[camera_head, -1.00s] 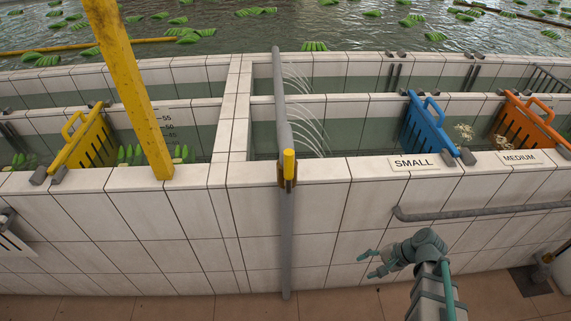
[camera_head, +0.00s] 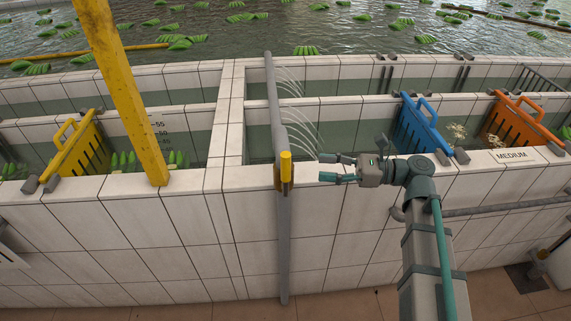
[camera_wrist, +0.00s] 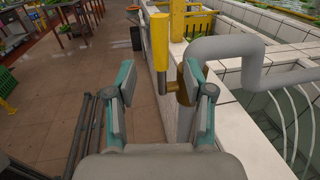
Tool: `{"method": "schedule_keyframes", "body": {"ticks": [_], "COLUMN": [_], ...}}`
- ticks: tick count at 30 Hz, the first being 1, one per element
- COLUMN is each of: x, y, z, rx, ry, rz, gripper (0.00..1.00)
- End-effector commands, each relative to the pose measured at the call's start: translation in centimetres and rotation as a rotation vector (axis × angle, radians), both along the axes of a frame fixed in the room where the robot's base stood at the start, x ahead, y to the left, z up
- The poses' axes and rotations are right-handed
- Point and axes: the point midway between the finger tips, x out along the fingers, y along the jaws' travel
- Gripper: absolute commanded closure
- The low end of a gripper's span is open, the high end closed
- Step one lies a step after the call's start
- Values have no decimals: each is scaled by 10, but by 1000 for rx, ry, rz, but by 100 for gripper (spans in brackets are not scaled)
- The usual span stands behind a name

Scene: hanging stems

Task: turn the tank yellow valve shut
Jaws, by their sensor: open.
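The yellow valve handle (camera_head: 286,167) stands upright on a brass fitting on the grey pipe (camera_head: 283,235) at the front of the tiled tank wall. In the wrist view the yellow handle (camera_wrist: 160,50) shows ahead, above the brass body (camera_wrist: 184,84). My gripper (camera_head: 320,167) is open and empty, to the right of the handle in the head view, at about its height and apart from it. In the wrist view my gripper (camera_wrist: 158,80) has its two teal-backed fingers spread, with the lower end of the handle seen in the gap beyond them.
The tank wall (camera_wrist: 240,110) and a bent grey pipe (camera_wrist: 230,47) lie close to the right finger in the wrist view. Thin water jets (camera_head: 300,115) fall from the pipe into the tank. Blue (camera_head: 415,125) and orange (camera_head: 515,120) gates stand right.

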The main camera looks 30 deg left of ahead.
Motion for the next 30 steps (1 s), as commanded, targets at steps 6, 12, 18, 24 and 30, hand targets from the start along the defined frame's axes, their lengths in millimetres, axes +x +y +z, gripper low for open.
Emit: {"method": "schedule_keyframes", "body": {"ticks": [6, 12, 18, 24, 30], "x": [-14, -30, -43, -49, -50], "y": [24, 55, 79, 90, 92], "z": [2, 2, 1, 0, -1], "rx": [-3, -2, -2, -2, -2], "ry": [1, -1, -1, -2, -2], "rz": [2, 2, 1, -1, -2], "gripper": [48, 48, 48, 48, 48]}}
